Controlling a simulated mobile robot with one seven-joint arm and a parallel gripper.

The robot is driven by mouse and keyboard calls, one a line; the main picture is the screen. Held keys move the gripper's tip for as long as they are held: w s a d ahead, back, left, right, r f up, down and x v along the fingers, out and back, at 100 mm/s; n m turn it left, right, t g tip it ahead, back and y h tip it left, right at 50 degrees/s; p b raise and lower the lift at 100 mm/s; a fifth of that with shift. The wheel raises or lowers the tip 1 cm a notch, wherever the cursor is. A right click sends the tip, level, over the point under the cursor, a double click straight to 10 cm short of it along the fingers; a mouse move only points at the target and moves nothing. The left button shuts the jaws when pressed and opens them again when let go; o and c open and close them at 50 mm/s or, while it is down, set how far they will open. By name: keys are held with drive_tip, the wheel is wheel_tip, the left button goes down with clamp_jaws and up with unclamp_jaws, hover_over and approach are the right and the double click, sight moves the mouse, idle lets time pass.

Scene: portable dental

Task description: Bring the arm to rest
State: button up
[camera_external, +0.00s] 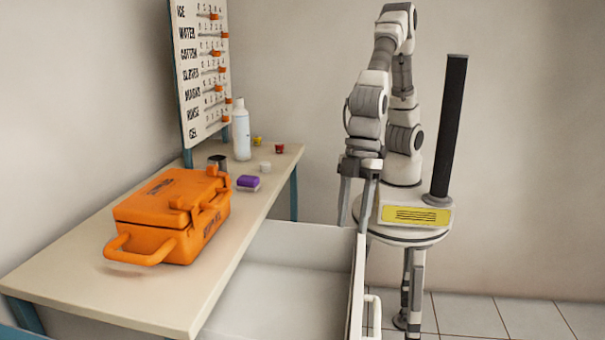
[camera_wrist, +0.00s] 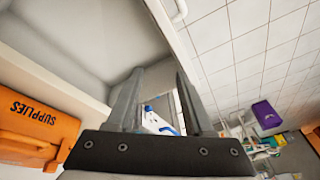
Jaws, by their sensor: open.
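My gripper (camera_external: 352,226) hangs fingers down from my folded arm, above the right edge of the open white drawer, right of the table. In the wrist view my gripper (camera_wrist: 160,74) has its two grey fingers spread apart, with nothing held between them. A white and blue item (camera_wrist: 155,120) shows in the gap between the fingers, farther off and partly hidden by the gripper's body. My arm stands upright above my round base, bent at the top, with its forearm coming down.
The open drawer (camera_external: 275,285) sits beside the table (camera_external: 75,285). A board with sliders (camera_external: 202,70) stands behind. Tiled floor (camera_external: 500,318) at right is clear.

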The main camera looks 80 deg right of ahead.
drive_tip(key=w+d+r+m+y, duration=0.1)
drive_tip(key=w+d+r+m, duration=0.15)
drive_tip(key=w+r, duration=0.35)
drive_tip(key=w+d+r+m+t, duration=0.2)
drive_tip(key=w+d, duration=0.3)
drive_tip(key=d, duration=0.4)
drive_tip(key=w+d+r+m+t, duration=0.25)
drive_tip(key=w+d, duration=0.25)
drive_tip(key=d, duration=0.5)
drive_tip(key=s+d+m+h, duration=0.2)
drive_tip(key=s+d, duration=0.2)
drive_tip(key=d, duration=0.8)
drive_tip(key=s+d+m+h, duration=0.2)
drive_tip(key=s+d+h, duration=0.15)
drive_tip(key=d, duration=0.95)
wheel_tip(320, 180, up, 16)
drive_tip(key=p, duration=1.6)
wheel_tip(320, 180, down, 23)
drive_tip(key=b, duration=2.3)
drive_tip(key=shift+w+a+y, duration=0.25)
drive_tip(key=shift+a+y, duration=0.15)
drive_tip(key=shift+y, duration=0.05)
